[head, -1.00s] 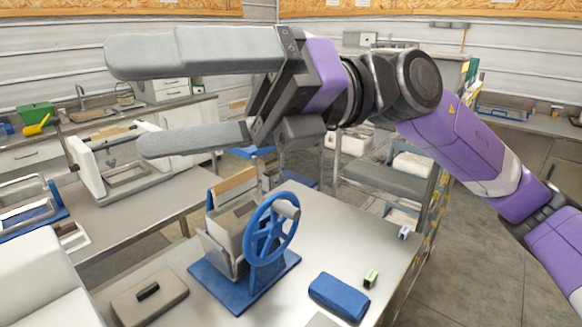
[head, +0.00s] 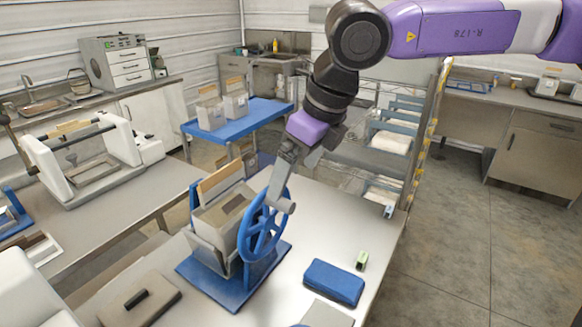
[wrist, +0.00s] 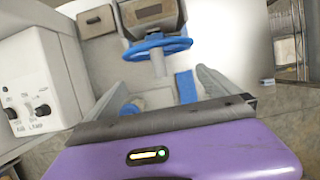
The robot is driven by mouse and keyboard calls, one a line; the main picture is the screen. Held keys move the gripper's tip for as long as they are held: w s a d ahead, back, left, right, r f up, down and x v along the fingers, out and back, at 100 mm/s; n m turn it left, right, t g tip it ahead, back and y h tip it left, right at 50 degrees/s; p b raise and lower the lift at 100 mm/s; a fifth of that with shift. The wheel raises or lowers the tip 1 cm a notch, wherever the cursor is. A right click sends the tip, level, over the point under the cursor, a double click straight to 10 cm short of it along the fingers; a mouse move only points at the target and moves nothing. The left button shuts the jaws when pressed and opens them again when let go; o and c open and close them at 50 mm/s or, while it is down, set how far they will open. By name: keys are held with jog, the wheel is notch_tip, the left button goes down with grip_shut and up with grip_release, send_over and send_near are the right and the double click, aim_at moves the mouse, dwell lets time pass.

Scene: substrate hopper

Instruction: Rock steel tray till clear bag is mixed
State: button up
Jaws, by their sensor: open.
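A steel tray (head: 218,262) stands tilted on a blue base (head: 232,284) and holds a greyish clear bag (head: 226,213) with a tan top edge. I cannot tell how mixed its contents are. A blue handwheel (head: 262,238) with a grey knob (head: 283,206) is on its right side. My gripper (head: 277,190) points down at the wheel's upper rim, close above the knob. In the wrist view my gripper (wrist: 164,80) is open, with the wheel (wrist: 158,47) and its knob (wrist: 158,66) ahead, between the finger lines. I see no clear contact.
A white framed machine (head: 140,150) stands left. A blue cart (head: 240,118) holds similar bags behind.

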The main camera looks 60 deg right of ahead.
aim_at(283, 200)
jog(key=shift+b+x, duration=1.9)
jog(key=shift+x, duration=1.65)
jog(key=b+x, duration=0.2)
jog(key=b, duration=0.1)
jog(key=shift+w+a+f+b, duration=0.2)
jog(key=shift+f+b, duration=0.1)
jog(key=shift+b, duration=0.1)
jog(key=c, duration=2)
